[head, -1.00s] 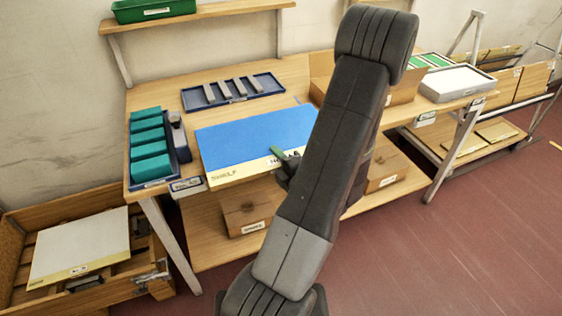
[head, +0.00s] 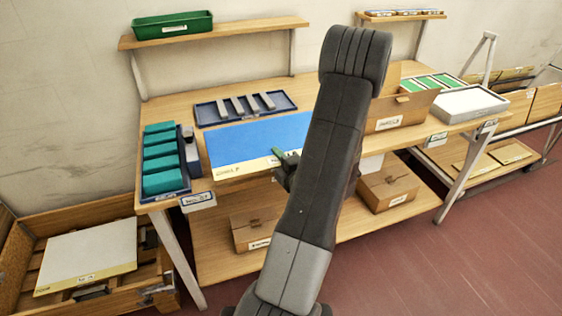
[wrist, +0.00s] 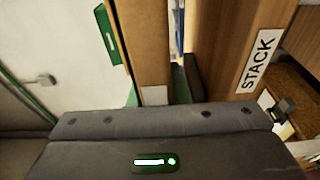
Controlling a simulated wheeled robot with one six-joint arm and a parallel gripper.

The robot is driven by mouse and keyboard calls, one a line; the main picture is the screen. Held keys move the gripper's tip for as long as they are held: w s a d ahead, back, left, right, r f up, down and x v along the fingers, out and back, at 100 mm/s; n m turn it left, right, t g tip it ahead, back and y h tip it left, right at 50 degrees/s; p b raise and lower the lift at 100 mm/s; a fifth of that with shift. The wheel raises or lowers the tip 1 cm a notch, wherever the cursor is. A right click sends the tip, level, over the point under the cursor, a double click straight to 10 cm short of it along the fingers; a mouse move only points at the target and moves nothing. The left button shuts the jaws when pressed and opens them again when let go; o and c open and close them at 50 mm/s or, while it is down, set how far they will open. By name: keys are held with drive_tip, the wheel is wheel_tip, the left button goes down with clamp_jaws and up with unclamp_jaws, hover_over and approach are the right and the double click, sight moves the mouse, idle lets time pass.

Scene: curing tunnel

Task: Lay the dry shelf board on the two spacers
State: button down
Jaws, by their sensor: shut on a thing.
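A shelf board (head: 245,138) with a blue top and a pale lettered front strip extends over the front of the workbench. My gripper (head: 284,164) is shut on its front edge, and my arm hides the right part. I cannot tell whether the board touches the bench. Several grey bars (head: 253,102), perhaps spacers, lie in a blue tray (head: 203,114) behind the board. A second, white board (head: 88,254) with a yellow strip lies in the wooden crate at lower left. The wrist view shows my gripper's housing (wrist: 160,150) but no clear fingertips.
Teal blocks (head: 160,160) fill a tray at the bench's left end. An open carton (head: 402,110) and a white tray (head: 470,103) stand at right. A green bin (head: 172,25) sits on the shelf above. A wooden panel with a STACK label (wrist: 258,60) shows close in the wrist view.

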sight(273, 145)
drive_tip(key=shift+d+x, duration=0.15)
drive_tip(key=shift+x, duration=1.1)
drive_tip(key=shift+d+x, duration=0.2)
drive_tip(key=shift+x, duration=1.05)
drive_tip(key=shift+w+f, duration=0.3)
drive_tip(key=shift+f+b, duration=0.95)
drive_tip(key=shift+f, duration=0.15)
drive_tip(key=shift+f+b, duration=0.45)
drive_tip(key=shift+f, duration=0.15)
drive_tip(key=c, duration=1.3)
unclamp_jaws()
drive_tip(key=shift+s, duration=0.1)
drive_tip(key=shift+f, duration=0.1)
drive_tip(key=shift+s, duration=0.1)
